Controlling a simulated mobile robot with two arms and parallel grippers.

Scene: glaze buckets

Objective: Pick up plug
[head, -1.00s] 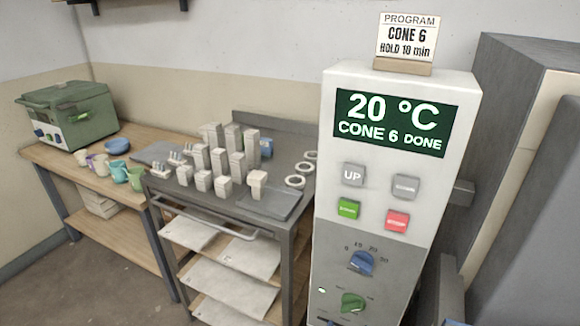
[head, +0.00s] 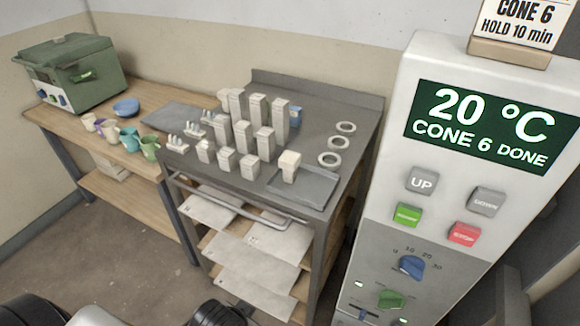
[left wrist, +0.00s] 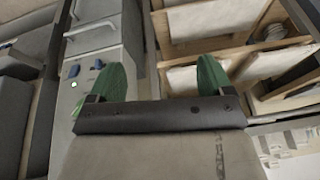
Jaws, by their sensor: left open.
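A small cream block, wider at the top than at its foot, looks like the plug (head: 289,165). It stands upright on a dark grey tray (head: 312,187) at the front right of the metal cart's top. My left gripper (left wrist: 158,72) shows in the left wrist view with two green fingers spread apart and nothing between them. It is over the side of the cart and the control cabinet, away from the plug, which I cannot make out in that view. My right gripper is in neither view.
Several pale posts (head: 257,110) stand left of and behind the tray. White rings (head: 329,159) lie behind it. The control cabinet (head: 385,230) rises close on the right. White shelf boards (head: 240,270) fill the cart below. A wooden bench (head: 100,150) holds cups and a green machine.

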